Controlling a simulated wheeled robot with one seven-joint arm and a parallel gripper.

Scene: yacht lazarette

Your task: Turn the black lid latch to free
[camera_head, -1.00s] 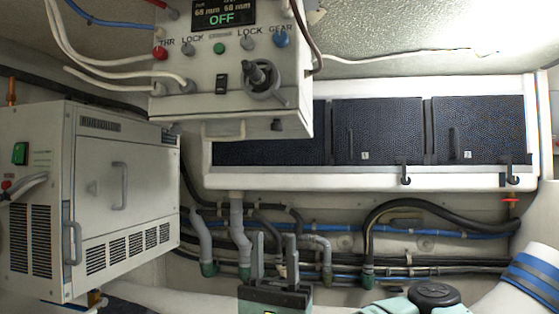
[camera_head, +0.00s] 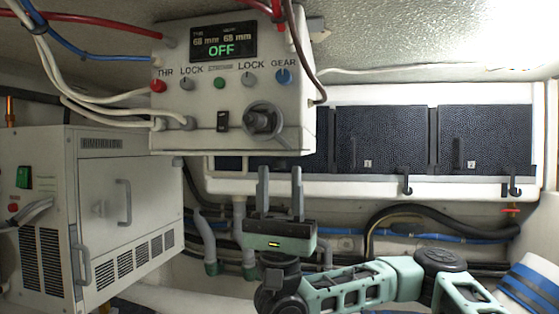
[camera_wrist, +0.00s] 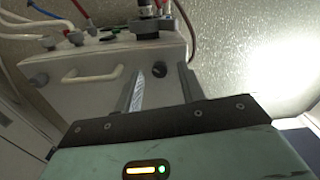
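A small black latch (camera_head: 406,185) hangs at the lower edge of the middle dark locker lid (camera_head: 380,138). A similar black latch (camera_head: 513,186) hangs under the right lid (camera_head: 485,138). A small dark fitting on the control box's lower front, seen earlier, is not clear now; I cannot tell which part the task means. My gripper (camera_head: 280,169) points up with its two fingers apart and nothing seen between them, just below the control box. In the wrist view my gripper (camera_wrist: 160,70) is open in front of the box's lower face.
The control box (camera_head: 190,138) hangs overhead with knobs and a screen reading OFF. Its pale handle (camera_wrist: 92,75) shows in the wrist view. A grey cabinet (camera_head: 100,200) stands left. Hoses (camera_head: 390,212) run along the back wall below the lockers.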

